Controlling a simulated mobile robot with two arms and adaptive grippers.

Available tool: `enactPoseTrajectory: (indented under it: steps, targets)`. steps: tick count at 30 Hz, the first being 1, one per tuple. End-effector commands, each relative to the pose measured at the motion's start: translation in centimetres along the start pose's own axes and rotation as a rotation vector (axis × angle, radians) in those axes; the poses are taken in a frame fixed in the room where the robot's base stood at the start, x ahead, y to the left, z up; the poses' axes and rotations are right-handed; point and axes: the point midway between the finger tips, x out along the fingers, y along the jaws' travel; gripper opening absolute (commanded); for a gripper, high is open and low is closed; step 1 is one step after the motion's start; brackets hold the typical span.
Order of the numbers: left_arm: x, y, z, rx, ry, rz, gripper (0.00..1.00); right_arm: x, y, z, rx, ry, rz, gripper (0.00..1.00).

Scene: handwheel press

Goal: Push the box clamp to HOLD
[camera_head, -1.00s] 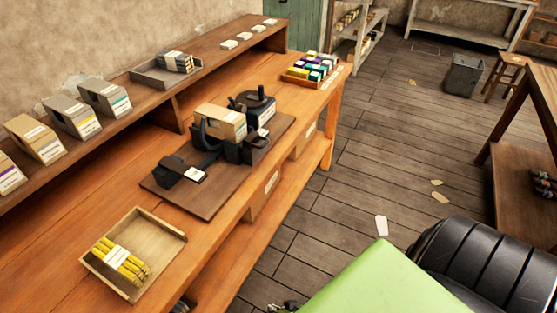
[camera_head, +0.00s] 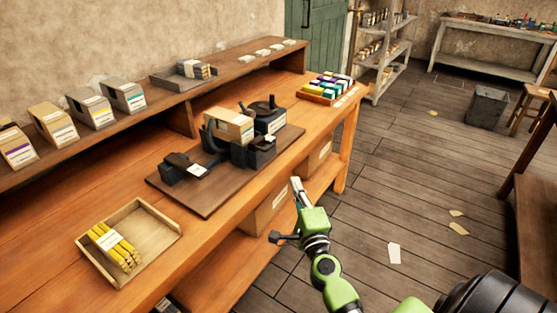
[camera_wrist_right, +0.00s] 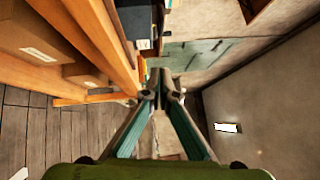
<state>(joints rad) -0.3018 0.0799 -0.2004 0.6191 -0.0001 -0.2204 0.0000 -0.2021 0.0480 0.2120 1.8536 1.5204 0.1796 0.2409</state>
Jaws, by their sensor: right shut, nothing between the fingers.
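A tan box (camera_head: 229,124) sits in a dark clamp fixture (camera_head: 254,155) on a brown board (camera_head: 215,200) on the workbench. Dark arms stand at the box's left side. A dark part with a white label (camera_head: 197,169) is at the fixture's left front. I cannot read a HOLD mark or tell the clamp's setting. My right gripper (camera_head: 297,184) is raised off the bench's front edge, right of and below the fixture in the picture, not touching it. Its fingers are shut and empty, and they show together in the right wrist view (camera_wrist_right: 158,76). My left gripper is not in view.
A wooden tray of yellow bundles (camera_head: 110,250) stands at the bench's near end. A tray of coloured items (camera_head: 328,87) is at the far end. A raised shelf (camera_head: 150,118) with several boxes runs behind. Open floor lies right of the bench.

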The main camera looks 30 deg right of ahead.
Motion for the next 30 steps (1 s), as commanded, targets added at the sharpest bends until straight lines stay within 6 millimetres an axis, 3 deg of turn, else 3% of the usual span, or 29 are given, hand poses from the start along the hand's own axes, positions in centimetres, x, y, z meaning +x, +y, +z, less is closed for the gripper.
enactPoseTrajectory:
  steps: [11, 26, 30]
  targets:
    - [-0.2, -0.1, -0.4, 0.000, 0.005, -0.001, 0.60, 0.8, -0.1, 0.1, -0.002, -0.001, -0.001, 0.00]
    - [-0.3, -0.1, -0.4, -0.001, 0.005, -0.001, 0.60, 9.9, 0.0, 0.1, -0.003, -0.002, -0.001, 0.00]
    - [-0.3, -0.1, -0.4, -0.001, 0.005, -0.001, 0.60, 11.6, 0.0, 1.6, -0.002, -0.002, 0.000, 0.00]
